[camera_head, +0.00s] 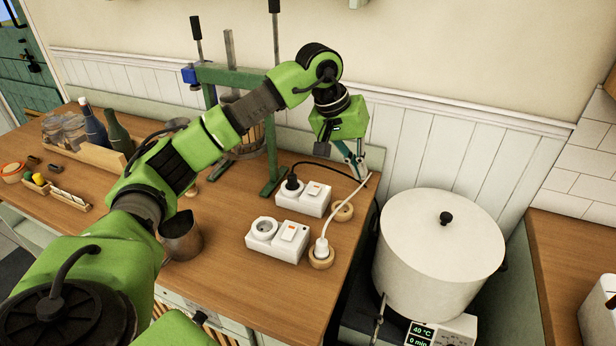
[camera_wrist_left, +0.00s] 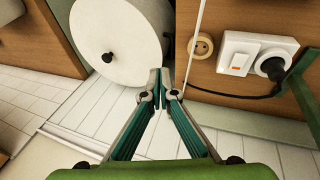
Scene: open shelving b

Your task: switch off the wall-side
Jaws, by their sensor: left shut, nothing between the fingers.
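The wall-side switched socket (camera_head: 291,201) is a white box on the wooden counter, with a black plug (camera_head: 292,182) in it and a white rocker (camera_head: 314,190) with a small orange-red mark. It also shows in the left wrist view (camera_wrist_left: 231,45), right of the fingers. Whether its mark is lit I cannot tell. A similar nearer socket box (camera_head: 264,243) has an empty socket and its own rocker. My left gripper (camera_head: 359,172) is shut and empty, above the counter's back right corner, apart from the wall-side box. My right gripper is not in view.
Wooden discs (camera_head: 342,211) sit beside the boxes; a white plug (camera_head: 321,248) stands at the nearer one. A white lidded pot (camera_head: 441,240) stands right of the counter. A green press frame (camera_head: 272,160) and a metal jug (camera_head: 181,238) stand left.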

